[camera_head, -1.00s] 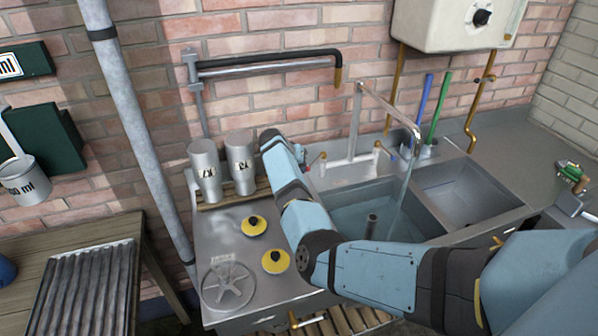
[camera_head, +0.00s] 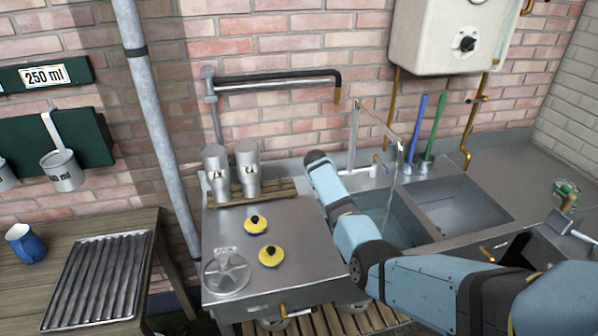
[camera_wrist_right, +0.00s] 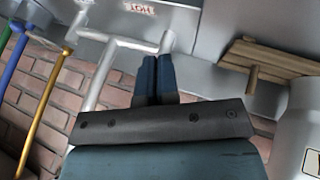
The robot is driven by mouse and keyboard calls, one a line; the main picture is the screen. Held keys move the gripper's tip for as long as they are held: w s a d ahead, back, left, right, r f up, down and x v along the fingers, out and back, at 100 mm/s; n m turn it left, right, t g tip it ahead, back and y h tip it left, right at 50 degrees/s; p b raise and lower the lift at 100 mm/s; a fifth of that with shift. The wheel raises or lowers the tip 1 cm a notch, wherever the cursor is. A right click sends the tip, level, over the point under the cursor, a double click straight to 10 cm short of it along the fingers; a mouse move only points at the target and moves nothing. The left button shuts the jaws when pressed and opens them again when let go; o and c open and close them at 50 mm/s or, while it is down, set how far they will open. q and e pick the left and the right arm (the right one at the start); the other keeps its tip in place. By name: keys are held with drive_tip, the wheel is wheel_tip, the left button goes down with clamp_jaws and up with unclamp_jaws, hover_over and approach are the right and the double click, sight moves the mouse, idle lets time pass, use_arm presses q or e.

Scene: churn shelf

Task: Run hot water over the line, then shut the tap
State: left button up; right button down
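The silver tap (camera_head: 354,130) stands behind the sink, its long spout reaching right over the left basin (camera_head: 400,225). A thin stream of water (camera_head: 391,196) falls from the spout into that basin. A blue-marked handle (camera_head: 377,160) shows at the tap's right; my right arm covers its left side. In the right wrist view, my right gripper (camera_wrist_right: 155,62) has its fingers together with nothing visible between them, beside the tap's pipework (camera_wrist_right: 105,72). An upside-down HOT label (camera_wrist_right: 142,7) is just beyond. In the head view my right fingers are hidden. My left gripper is not in view.
A black-and-grey pipe (camera_head: 280,82) with a brass end runs along the brick wall. Two metal cups (camera_head: 216,172) stand on a wooden rack (camera_head: 285,189). Two yellow-rimmed discs (camera_head: 271,256) lie on the steel drainer (camera_head: 300,225). A water heater (camera_head: 430,45) hangs above. The right basin (camera_head: 455,207) is empty.

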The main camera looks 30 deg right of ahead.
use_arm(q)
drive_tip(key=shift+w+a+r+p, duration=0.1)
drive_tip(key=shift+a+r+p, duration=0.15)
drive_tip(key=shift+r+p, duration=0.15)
use_arm(e)
drive_tip(key=shift+s+d, duration=0.35)
drive_tip(key=shift+d, duration=0.5)
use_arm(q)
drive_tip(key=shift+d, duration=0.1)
use_arm(e)
drive_tip(key=shift+d, duration=0.15)
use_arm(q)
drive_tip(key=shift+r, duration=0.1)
use_arm(e)
drive_tip(key=shift+r, duration=0.1)
